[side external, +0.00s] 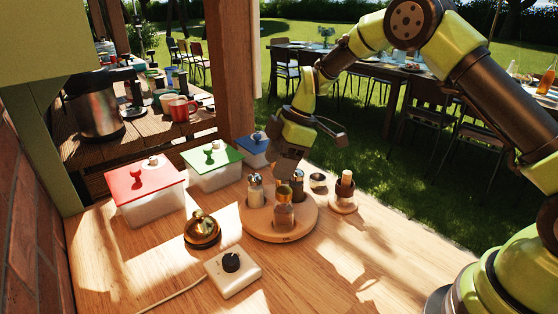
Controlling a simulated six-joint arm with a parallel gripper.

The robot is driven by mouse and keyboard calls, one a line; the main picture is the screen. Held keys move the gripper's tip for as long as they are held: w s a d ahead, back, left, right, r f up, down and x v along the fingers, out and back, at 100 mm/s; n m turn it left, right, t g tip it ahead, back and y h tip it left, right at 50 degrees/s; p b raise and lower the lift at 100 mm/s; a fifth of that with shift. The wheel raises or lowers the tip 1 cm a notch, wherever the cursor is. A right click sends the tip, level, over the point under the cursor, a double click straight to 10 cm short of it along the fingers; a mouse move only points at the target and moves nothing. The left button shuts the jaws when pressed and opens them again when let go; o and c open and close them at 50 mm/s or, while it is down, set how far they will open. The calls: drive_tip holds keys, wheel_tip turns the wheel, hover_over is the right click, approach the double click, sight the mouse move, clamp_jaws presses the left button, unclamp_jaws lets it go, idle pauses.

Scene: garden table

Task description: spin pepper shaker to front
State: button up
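A round wooden turntable (251,226) sits on the table with a small dark mark on its front rim. Several glass shakers stand on it. A shaker with pale contents (255,196) is at the left. A shaker with pinkish-brown contents (284,217) is at the front. A darker shaker (297,187) is at the back right, partly hidden. I cannot tell for certain which is the pepper shaker. My gripper (287,172) points down over the back of the turntable, close to the shakers. Its fingertips are too small and covered to show whether they are open or touching anything.
A brass bell (202,230) and a white box with a black knob (233,270) stand left of the turntable. Lidded tubs in red (150,196), green (213,166) and blue (254,149) line the back. A small wooden holder (343,195) stands at the right. The front right table is clear.

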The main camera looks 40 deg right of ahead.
drive_tip(key=v, duration=1)
